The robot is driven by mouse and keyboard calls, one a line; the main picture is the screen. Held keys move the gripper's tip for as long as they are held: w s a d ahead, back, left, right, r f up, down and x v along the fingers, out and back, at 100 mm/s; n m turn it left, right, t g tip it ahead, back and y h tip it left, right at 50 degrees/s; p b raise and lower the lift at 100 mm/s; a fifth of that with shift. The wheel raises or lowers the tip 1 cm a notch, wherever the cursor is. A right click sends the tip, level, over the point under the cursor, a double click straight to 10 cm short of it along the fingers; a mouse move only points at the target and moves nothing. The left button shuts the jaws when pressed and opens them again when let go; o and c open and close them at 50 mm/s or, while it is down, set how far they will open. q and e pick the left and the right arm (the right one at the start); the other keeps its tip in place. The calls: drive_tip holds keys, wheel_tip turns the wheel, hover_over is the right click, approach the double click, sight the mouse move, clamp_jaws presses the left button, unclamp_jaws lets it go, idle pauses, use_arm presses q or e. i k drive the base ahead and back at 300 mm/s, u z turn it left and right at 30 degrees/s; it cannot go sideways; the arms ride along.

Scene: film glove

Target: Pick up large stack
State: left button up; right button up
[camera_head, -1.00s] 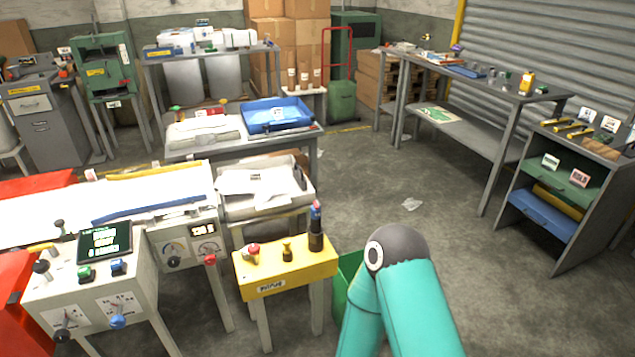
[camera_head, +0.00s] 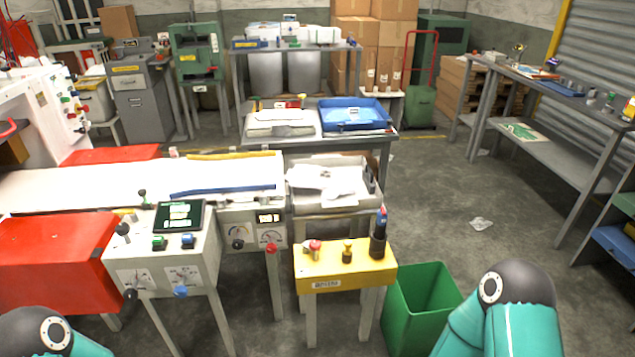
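A broad, low white stack (camera_head: 281,124) lies at the left of the grey table behind the machine, with small red and dark items on top. Loose white sheets or film (camera_head: 325,180) lie in a pale open tray (camera_head: 364,203) at the machine's right end. I cannot tell for sure which of these is the large stack. Only teal links of my two arms show, at the bottom left and bottom right. Both of my grippers are outside the view, and nothing is seen held.
A blue tray (camera_head: 355,115) sits right of the white stack. A yellow stand (camera_head: 345,272) with knobs and a green bin (camera_head: 424,300) stand in front. The control box (camera_head: 165,262) and red-sided machine fill the left. Grey floor (camera_head: 450,200) is open at centre right.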

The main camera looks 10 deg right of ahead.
sight(333, 184)
drive_tip(key=z, duration=0.4)
drive_tip(key=i, duration=0.95)
drive_tip(key=u, duration=0.35)
